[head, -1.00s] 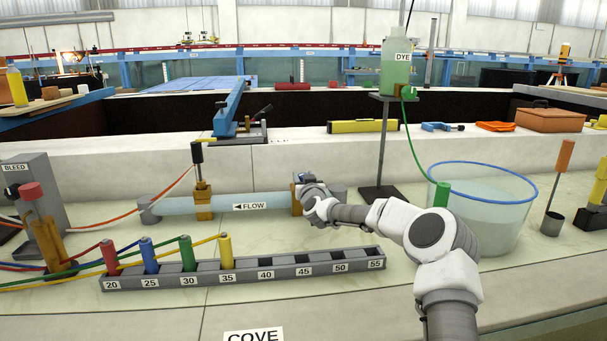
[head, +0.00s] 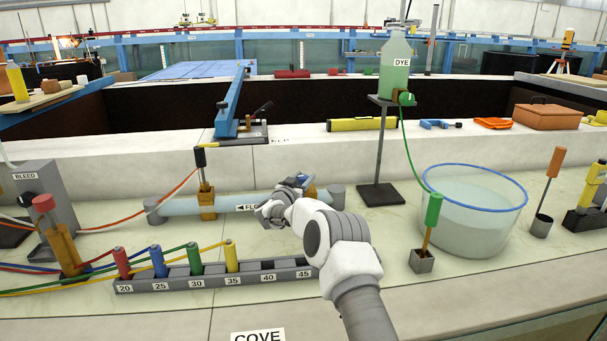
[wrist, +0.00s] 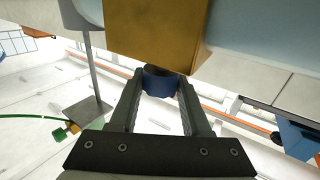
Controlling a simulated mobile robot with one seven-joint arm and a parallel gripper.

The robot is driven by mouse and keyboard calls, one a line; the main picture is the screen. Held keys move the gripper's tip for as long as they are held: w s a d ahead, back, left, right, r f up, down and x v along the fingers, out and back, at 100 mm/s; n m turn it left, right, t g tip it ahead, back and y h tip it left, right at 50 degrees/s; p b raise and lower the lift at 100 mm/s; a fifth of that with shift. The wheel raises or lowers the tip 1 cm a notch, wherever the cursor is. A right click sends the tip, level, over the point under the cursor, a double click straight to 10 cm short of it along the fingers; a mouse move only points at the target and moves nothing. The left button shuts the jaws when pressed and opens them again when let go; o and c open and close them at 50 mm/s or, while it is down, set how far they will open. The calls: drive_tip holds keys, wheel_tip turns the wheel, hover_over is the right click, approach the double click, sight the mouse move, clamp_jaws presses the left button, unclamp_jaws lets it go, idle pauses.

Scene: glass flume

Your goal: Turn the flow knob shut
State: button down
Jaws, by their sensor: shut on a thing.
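The flow knob is a small blue knob (wrist: 160,84) on a brass block (wrist: 155,35), close up in the wrist view. My gripper (wrist: 161,92) is shut on it, with one finger on each side. In the head view the brass block (head: 311,193) sits near the right end of the clear flow pipe (head: 226,203). My gripper (head: 292,184) is there, in front of the pipe. It hides most of the knob and part of the FLOW label. A bit of blue shows beside the fingers.
A grey numbered rack (head: 212,282) with coloured tubes stands in front of the pipe, partly behind my arm. The dye stand (head: 380,192), a green-handled piece in a grey holder (head: 430,225) and a water tub (head: 480,235) stand to the right.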

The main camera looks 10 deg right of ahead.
sight(300, 181)
drive_tip(key=shift+m+g+h+b, duration=1.25)
drive_tip(key=shift+m+g+h, duration=0.35)
drive_tip(key=shift+h, duration=0.4)
drive_tip(key=shift+c, duration=1.9)
unclamp_jaws()
drive_tip(key=shift+d, duration=0.1)
drive_tip(key=shift+a, duration=0.2)
drive_tip(key=shift+s+a+r+p, duration=0.1)
drive_tip(key=shift+s+a+p, duration=0.05)
drive_tip(key=shift+p, duration=0.15)
drive_tip(key=shift+p+v, duration=0.6)
drive_tip(key=shift+v, duration=0.2)
drive_tip(key=shift+p+v, duration=0.65)
drive_tip(key=shift+v, duration=2)
drive_tip(key=shift+s, duration=0.1)
